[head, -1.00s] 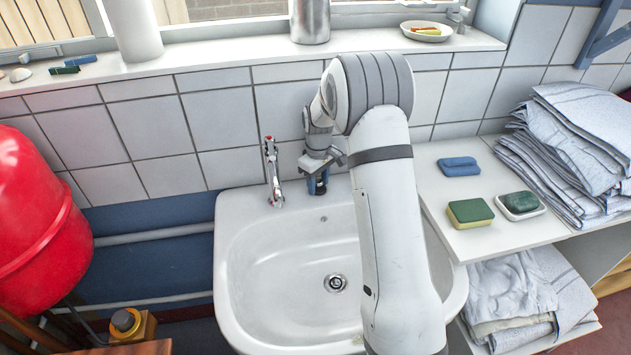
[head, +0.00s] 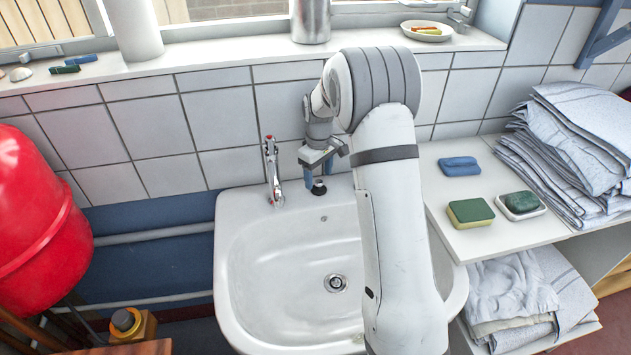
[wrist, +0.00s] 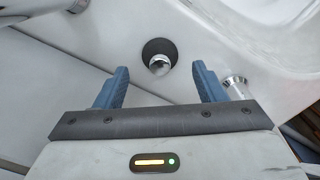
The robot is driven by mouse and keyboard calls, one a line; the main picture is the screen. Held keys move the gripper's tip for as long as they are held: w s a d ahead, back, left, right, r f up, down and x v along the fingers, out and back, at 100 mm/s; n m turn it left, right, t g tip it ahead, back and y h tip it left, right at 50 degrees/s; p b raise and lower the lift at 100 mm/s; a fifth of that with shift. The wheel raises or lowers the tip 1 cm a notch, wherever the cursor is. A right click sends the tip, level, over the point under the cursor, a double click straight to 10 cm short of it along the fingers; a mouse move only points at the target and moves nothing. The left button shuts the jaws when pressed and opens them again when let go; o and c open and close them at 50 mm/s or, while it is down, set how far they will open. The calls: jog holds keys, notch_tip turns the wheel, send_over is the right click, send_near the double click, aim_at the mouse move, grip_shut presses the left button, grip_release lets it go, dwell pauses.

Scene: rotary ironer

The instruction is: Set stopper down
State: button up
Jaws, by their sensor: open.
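The stopper (head: 319,187) is a small dark, round piece standing on the back ledge of the sink (head: 240,270), right of the tap (head: 272,172). In the wrist view the stopper (wrist: 158,50) shows as a dark disc with a shiny metal knob on top. My gripper (head: 320,182) is above the ledge with its blue fingers pointing down. In the wrist view my gripper (wrist: 158,82) is open, its two blue fingers wide apart and clear of the stopper, with nothing between them.
The sink bowl is empty, with a bare drain (head: 335,283). A white shelf to the right holds a blue sponge (head: 459,166), a green-yellow sponge (head: 470,212), a soap dish (head: 520,205) and folded cloths (head: 570,140). The tap stands close on the left of my gripper.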

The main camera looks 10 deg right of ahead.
aim_at(319, 181)
notch_tip(319, 181, up, 9)
jog(key=s+r+m+t, duration=0.1)
jog(key=s+r+m, duration=0.1)
jog(key=s+r, duration=0.35)
jog(key=s+r+m, duration=0.1)
jog(key=s+r, duration=0.1)
jog(key=s, duration=0.7)
jog(key=s+f+m+t, duration=0.1)
jog(key=s+m, duration=0.3)
jog(key=s, duration=1.5)
jog(key=shift+s+a+f, duration=0.2)
jog(key=shift+a+f, duration=0.2)
jog(key=shift+a, duration=0.05)
